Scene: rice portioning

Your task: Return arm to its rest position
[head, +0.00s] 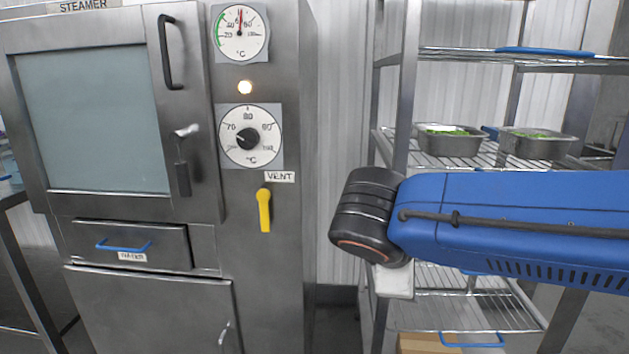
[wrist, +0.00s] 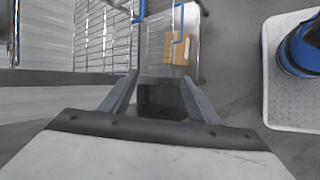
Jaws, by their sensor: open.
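My gripper (wrist: 160,84) shows in the wrist view with its two grey fingers apart. A dark patch shows between and beyond the fingers, and I cannot tell what it is. Nothing is clearly held. In the head view my blue arm reaches in from the right, in front of the wire rack (head: 408,75), with its black joint at the left end. A pale part of my arm hangs below that joint. The fingers themselves are hidden in the head view.
A steel steamer (head: 285,215) with a closed door, a dial and a yellow vent lever (head: 264,210) stands at left. Two steel pans (head: 449,145) (head: 537,147) with green food sit on the rack. A cardboard box (wrist: 179,50) is low on the rack.

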